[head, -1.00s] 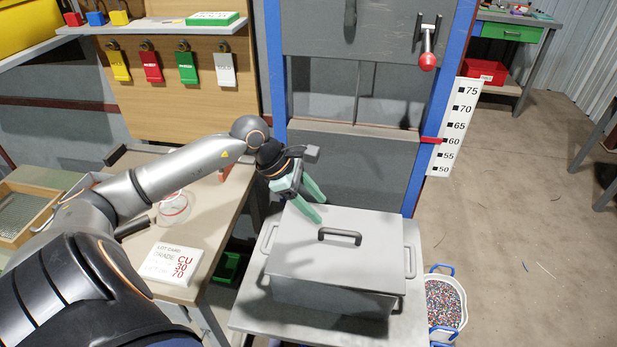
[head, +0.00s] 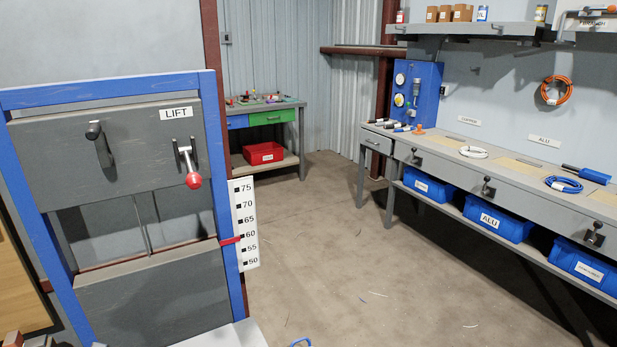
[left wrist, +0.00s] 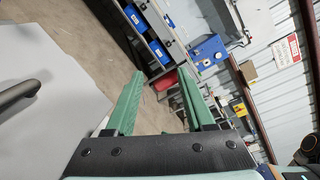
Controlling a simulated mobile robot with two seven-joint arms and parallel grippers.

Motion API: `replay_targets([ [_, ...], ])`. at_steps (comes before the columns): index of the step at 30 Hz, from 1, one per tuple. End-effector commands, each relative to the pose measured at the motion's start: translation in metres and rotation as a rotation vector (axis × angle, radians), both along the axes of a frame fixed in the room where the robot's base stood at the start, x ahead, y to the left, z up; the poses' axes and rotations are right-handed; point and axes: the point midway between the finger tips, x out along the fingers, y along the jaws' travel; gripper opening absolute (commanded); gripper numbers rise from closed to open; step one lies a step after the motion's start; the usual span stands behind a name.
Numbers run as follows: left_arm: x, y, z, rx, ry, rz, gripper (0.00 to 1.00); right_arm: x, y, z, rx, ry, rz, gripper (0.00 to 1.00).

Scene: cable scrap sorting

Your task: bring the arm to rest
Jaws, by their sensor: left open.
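My left gripper (left wrist: 160,80) shows in the left wrist view with its two green fingers apart and nothing between them. The grey lidded box (left wrist: 60,85) lies at the left of that view, with its dark handle (left wrist: 18,98) at the picture edge. The gripper is beside the box; I cannot tell how close. In the head view neither gripper shows. My right gripper is in neither view.
In the head view, a blue-framed lift (head: 222,150) with a red-knobbed lever (head: 192,175) stands left. A long workbench (head: 440,150) with blue bins (head: 497,218) is at right. A red bin (head: 263,153) sits under the back table. The floor (head: 350,230) between is mostly clear.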

Motion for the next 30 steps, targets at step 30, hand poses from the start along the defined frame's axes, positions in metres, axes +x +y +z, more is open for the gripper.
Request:
replay_targets([
  [30,-0.143,-0.033,-0.201,-1.605,1.498,1.279,0.54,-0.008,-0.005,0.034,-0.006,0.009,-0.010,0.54],
])
